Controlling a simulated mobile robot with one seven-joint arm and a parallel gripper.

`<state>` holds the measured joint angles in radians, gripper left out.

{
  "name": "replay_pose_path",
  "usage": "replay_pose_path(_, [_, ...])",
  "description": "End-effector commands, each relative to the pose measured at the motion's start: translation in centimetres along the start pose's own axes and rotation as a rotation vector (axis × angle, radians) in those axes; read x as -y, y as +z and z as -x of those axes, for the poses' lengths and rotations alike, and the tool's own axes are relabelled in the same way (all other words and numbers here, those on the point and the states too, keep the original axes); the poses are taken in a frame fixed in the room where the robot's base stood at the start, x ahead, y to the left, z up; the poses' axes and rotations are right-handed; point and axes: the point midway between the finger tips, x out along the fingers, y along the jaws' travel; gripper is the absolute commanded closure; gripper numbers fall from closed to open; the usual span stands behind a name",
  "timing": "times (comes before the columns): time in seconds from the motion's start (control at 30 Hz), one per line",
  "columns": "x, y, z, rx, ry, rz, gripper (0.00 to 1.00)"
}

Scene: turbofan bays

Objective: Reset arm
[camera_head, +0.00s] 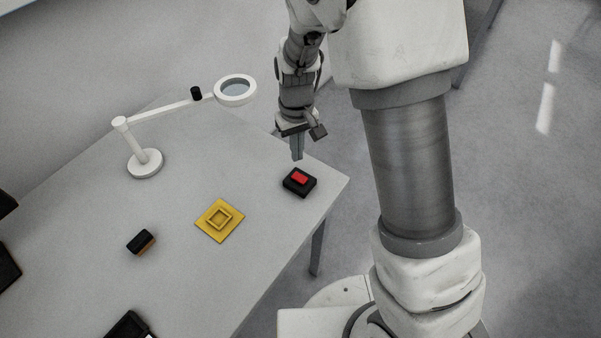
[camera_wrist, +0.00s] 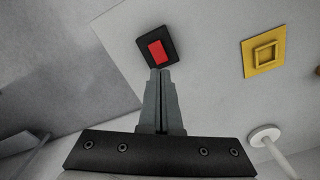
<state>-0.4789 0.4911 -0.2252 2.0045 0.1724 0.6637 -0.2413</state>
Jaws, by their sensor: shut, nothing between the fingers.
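My gripper (camera_head: 297,154) points down above the table's right corner in the head view, close to a black box with a red top (camera_head: 299,179). In the wrist view my gripper's fingers (camera_wrist: 159,70) are shut together with nothing between them. The black box with the red top (camera_wrist: 158,48) shows just beyond the fingertips there. I cannot tell from these frames whether the fingertips touch it.
A yellow square plate with a raised frame (camera_head: 220,220) lies mid-table. A white magnifier lamp (camera_head: 146,162) stands at the back left. A small black and brown block (camera_head: 141,242) lies left of the plate. Dark items sit at the left edge. Bare table (camera_head: 190,285) lies between.

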Motion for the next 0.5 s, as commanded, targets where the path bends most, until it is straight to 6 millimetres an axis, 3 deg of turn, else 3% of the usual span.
replay_pose_path(0.5, [-0.16, 0.1, 0.52, -0.008, -0.003, -0.006, 1.0])
